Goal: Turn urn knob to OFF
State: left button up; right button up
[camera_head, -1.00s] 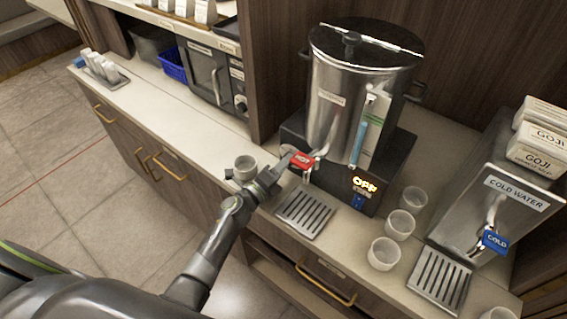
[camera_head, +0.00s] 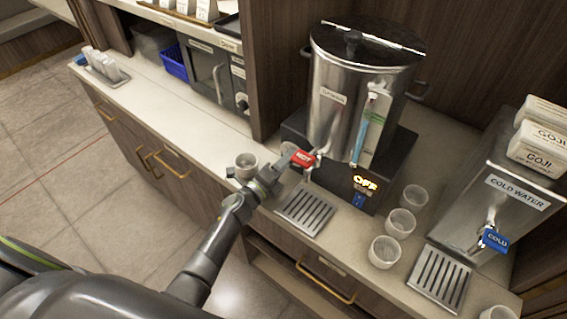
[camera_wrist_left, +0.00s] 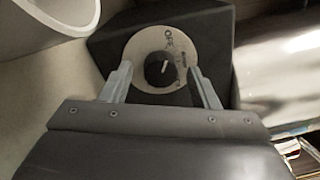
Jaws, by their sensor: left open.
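The steel urn (camera_head: 332,110) stands on a black base at the back of the counter. A lit sign on the base front (camera_head: 365,182) seems to read OFF, with smaller unreadable text. The round black knob (camera_wrist_left: 159,70) sits on a pale printed dial plate (camera_wrist_left: 148,42) in the left wrist view. Its short white mark points up and slightly right, towards print that looks like OFF. My left gripper (camera_head: 287,163) is open at the urn's left side, one finger each side of the knob in the wrist view. I cannot tell whether they touch it. The head view hides the knob.
The red HOT tap (camera_head: 303,158) is close beside my left gripper. A white cup (camera_head: 245,163) stands just left of it. A drip tray (camera_head: 305,211) lies in front of the urn. Several cups and the cold water dispenser (camera_head: 505,195) are at right.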

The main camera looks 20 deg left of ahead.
pick_arm(q)
jog(key=shift+s, duration=0.1)
jog(key=r+b+v, duration=0.1)
jog(key=b+v, duration=0.2)
jog(key=v, duration=1.4)
jog(key=shift+f, duration=0.45)
jog(key=shift+a, duration=0.15)
